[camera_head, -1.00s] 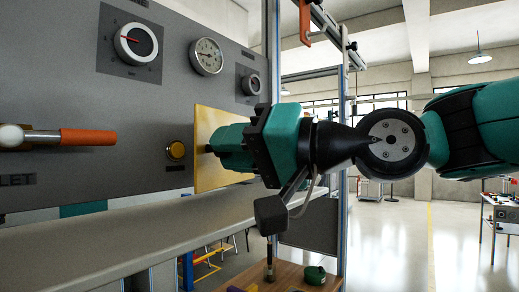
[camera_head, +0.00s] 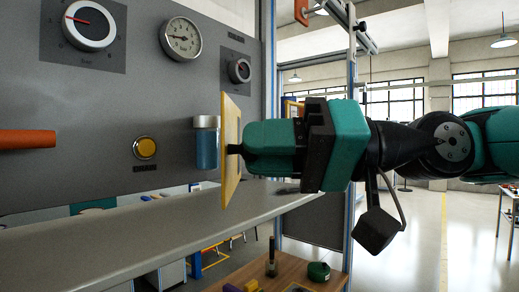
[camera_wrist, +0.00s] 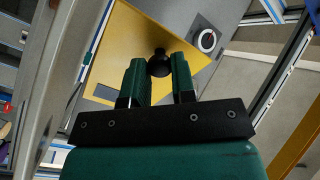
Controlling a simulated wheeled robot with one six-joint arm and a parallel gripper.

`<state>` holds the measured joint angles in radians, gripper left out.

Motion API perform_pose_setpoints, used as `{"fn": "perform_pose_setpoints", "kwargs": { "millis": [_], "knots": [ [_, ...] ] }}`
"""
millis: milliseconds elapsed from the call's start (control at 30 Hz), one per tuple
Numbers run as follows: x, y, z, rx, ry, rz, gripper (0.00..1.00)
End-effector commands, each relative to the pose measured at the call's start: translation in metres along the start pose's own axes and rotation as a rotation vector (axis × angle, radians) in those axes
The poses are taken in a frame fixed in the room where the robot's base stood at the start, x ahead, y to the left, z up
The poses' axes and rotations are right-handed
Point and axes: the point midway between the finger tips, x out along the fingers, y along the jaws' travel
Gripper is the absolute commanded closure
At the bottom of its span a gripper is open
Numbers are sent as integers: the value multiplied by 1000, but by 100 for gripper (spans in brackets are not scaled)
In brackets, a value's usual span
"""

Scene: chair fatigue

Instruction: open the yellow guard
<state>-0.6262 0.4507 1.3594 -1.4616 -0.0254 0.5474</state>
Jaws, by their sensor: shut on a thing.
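The yellow guard (camera_head: 230,125) is a thin plate that stands out from the grey panel, seen nearly edge-on in the head view. A blue cylinder with a silver cap (camera_head: 206,147) shows on the panel side of it. My gripper (camera_head: 238,149) is level with the guard's middle, on its right side. In the wrist view the guard (camera_wrist: 115,50) lies beyond the fingers, and my gripper is shut on its black round knob (camera_wrist: 159,64). The knob is mostly hidden by the fingers in the head view.
A grey ledge (camera_head: 130,230) runs below. A wooden table (camera_head: 285,276) with small items stands lower down. Open floor lies to the right.

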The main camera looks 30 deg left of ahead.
Motion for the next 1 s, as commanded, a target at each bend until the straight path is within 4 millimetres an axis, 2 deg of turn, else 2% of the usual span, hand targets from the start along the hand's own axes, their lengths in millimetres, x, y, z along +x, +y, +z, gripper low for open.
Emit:
{"fn": "perform_pose_setpoints", "kwargs": {
  "millis": [200,233,333,833,1000],
  "knots": [
    [5,-1,-1,-1,-1,-5,100],
    [5,-1,-1,-1,-2,-5,71],
    [5,-1,0,-1,-2,-5,50],
    [2,-1,-1,-1,0,-2,50],
    [2,-12,-13,-5,0,-2,50]
  ]
}}
